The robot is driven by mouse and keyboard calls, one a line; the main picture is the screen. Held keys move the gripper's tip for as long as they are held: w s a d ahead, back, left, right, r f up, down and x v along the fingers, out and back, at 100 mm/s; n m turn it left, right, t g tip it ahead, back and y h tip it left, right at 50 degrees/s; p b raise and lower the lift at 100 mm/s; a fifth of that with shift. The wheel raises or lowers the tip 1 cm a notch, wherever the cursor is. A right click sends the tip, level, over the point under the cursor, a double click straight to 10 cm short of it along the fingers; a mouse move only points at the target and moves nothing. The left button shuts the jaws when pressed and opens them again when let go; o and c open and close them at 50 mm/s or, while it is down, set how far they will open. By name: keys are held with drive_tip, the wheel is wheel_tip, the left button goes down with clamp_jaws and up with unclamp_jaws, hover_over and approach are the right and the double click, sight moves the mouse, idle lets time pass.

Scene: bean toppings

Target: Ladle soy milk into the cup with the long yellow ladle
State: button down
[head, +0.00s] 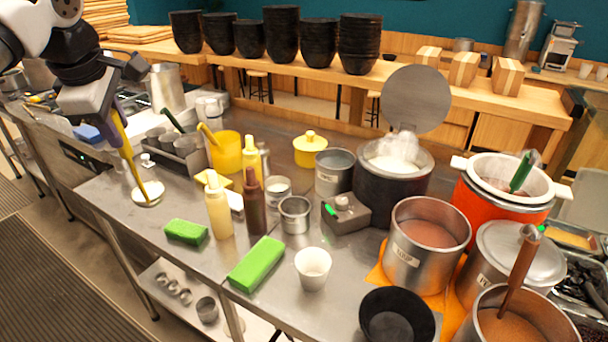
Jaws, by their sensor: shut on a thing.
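My gripper (116,110) is at the upper left, shut on the long yellow ladle (129,153) near the top of its handle. The ladle hangs tilted, with its pale round end (147,193) low at the left part of the steel counter; I cannot tell whether it touches. A white cup (313,270) stands upright near the counter's front edge, well to the right of the ladle, and looks empty. A dark pot (388,190) with white liquid (393,161), likely the soy milk, stands steaming further back, its round lid (416,99) raised.
Squeeze bottles (219,206), green blocks (256,263), a metal cup (295,215) and a grey device (346,213) stand between the ladle and the dark pot. A steel pot (427,245), an orange pot (490,209) and a black bowl (396,317) crowd the right.

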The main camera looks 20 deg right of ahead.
drive_tip(key=s+d+f+m, duration=0.1)
drive_tip(key=s+d, duration=0.2)
drive_tip(key=d, duration=0.6)
drive_tip(key=s+d+m, duration=0.1)
drive_tip(key=s+d, duration=0.2)
drive_tip(key=d, duration=0.7)
drive_tip(key=s+d+f+m+h, duration=0.1)
drive_tip(key=s+d+f, duration=0.1)
drive_tip(key=s+d, duration=0.5)
drive_tip(key=s+d+f, duration=0.3)
drive_tip(key=s+d, duration=0.4)
drive_tip(key=w+a+f+n+g+h+b, duration=0.1)
drive_tip(key=w+a+f+h+b, duration=0.1)
drive_tip(key=a+f+h+b, duration=0.5)
drive_tip(key=w+a+f+n+g+h+b, duration=0.1)
drive_tip(key=w+a+f+h+b, duration=0.2)
drive_tip(key=a+f+h+b, duration=0.4)
drive_tip(key=a+f+b, duration=0.1)
drive_tip(key=a+b, duration=0.6)
drive_tip(key=a, duration=0.1)
drive_tip(key=shift+f+n+b, duration=0.2)
drive_tip(key=shift+n+b, duration=0.1)
drive_tip(key=shift+n, duration=0.1)
